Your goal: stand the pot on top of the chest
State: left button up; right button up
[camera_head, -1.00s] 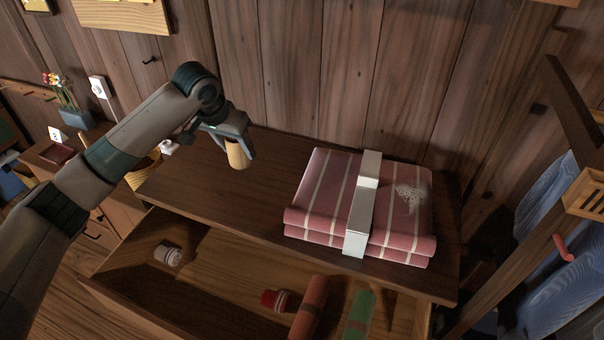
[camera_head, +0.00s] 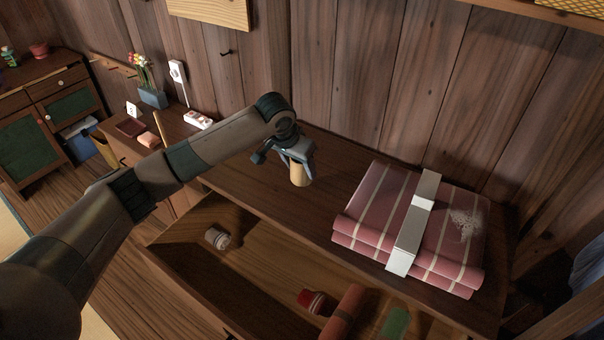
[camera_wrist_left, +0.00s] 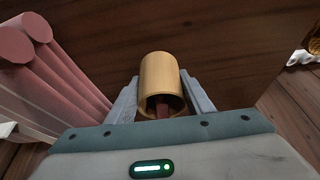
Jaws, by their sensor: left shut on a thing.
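The pot (camera_head: 300,174) is a small tan, wood-like cylinder. My left gripper (camera_head: 297,160) is shut on it, with one finger on each side, above the back part of the chest top. In the left wrist view the pot (camera_wrist_left: 160,72) shows its open end toward the camera, with something dark reddish inside. In the head view it looks close to upright. I cannot tell whether its base touches the chest. The chest (camera_head: 262,186) is dark brown wood with its front drawer pulled out. My right gripper is not in view.
Folded pink striped cloth (camera_head: 375,205) with a white band lies on the chest top, right of the pot. The open drawer (camera_head: 265,250) holds a white jar (camera_head: 217,238), a red-capped jar (camera_head: 313,301) and rolls. Bare top lies around the pot. A plank wall stands behind.

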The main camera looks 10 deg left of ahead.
aim_at(300, 176)
pick_arm(q)
jog(key=shift+f, duration=0.15)
notch_tip(300, 176, down, 3)
jog(key=shift+r+p, duration=0.2)
jog(key=shift+p, duration=0.4)
jog(key=shift+f, duration=0.45)
jog(key=shift+f, duration=0.1)
jog(key=o, duration=1)
jog(key=shift+o, duration=0.2)
jog(key=shift+s+r, duration=0.2)
jog(key=shift+r, duration=0.4)
jog(key=b+v, duration=0.3)
jog(key=v, duration=0.8)
